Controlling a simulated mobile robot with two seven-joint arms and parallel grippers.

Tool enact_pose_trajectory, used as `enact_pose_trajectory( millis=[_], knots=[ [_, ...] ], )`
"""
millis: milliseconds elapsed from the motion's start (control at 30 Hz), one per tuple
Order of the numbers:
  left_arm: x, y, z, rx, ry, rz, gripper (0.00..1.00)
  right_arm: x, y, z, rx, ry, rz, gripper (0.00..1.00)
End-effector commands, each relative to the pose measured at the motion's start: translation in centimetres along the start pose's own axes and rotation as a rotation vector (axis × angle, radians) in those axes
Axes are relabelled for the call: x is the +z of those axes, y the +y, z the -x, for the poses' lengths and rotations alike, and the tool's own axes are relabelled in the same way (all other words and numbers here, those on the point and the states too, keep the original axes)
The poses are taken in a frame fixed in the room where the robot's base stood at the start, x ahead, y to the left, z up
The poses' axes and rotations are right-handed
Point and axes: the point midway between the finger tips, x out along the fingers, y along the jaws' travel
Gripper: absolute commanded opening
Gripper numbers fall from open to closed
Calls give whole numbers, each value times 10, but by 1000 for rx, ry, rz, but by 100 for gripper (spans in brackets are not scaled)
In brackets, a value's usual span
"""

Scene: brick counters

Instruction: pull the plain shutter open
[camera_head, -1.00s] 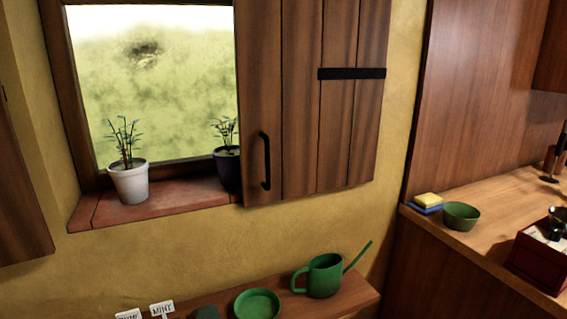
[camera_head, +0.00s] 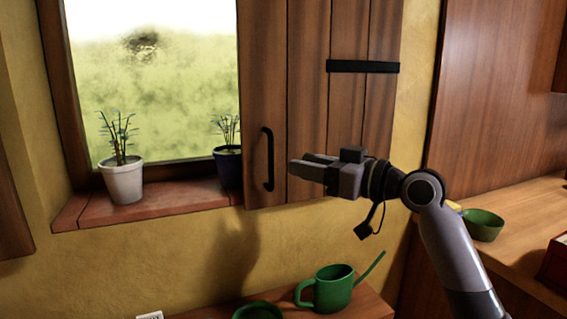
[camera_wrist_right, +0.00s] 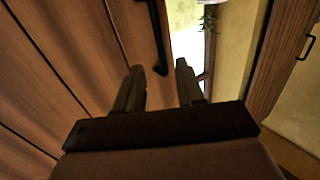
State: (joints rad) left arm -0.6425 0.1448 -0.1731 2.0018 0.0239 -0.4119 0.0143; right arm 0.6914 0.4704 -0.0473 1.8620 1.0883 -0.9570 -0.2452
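The plain shutter (camera_head: 305,110) is the wooden plank panel on the right of the window, standing partly across the opening. Its black handle (camera_head: 267,158) is a vertical bar near its left edge. My right gripper (camera_head: 300,168) is in front of the shutter, just right of the handle, fingers pointing left. In the right wrist view its two fingers (camera_wrist_right: 160,85) are apart with nothing between them, and the handle (camera_wrist_right: 158,40) lies just beyond the fingertips. A black strap (camera_head: 362,67) crosses the shutter's upper right. My left gripper is not in view.
A white pot (camera_head: 122,182) and a dark blue pot (camera_head: 229,168) with plants stand on the sill (camera_head: 150,208). A green watering can (camera_head: 333,290) and green dish (camera_head: 258,311) are on the shelf below. A green bowl (camera_head: 482,225) is on the right counter.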

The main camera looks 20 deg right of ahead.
Motion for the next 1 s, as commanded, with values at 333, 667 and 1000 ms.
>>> enact_pose_trajectory(
  millis=[333, 667, 1000],
  knots=[
    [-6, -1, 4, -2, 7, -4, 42, -3, -1, -44, -3, 2, -3, 38],
    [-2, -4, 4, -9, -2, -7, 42, 0, 0, -70, -1, 0, 0, 38],
    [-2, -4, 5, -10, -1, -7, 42, 0, -1, -70, -1, 0, 0, 12]
  ],
)
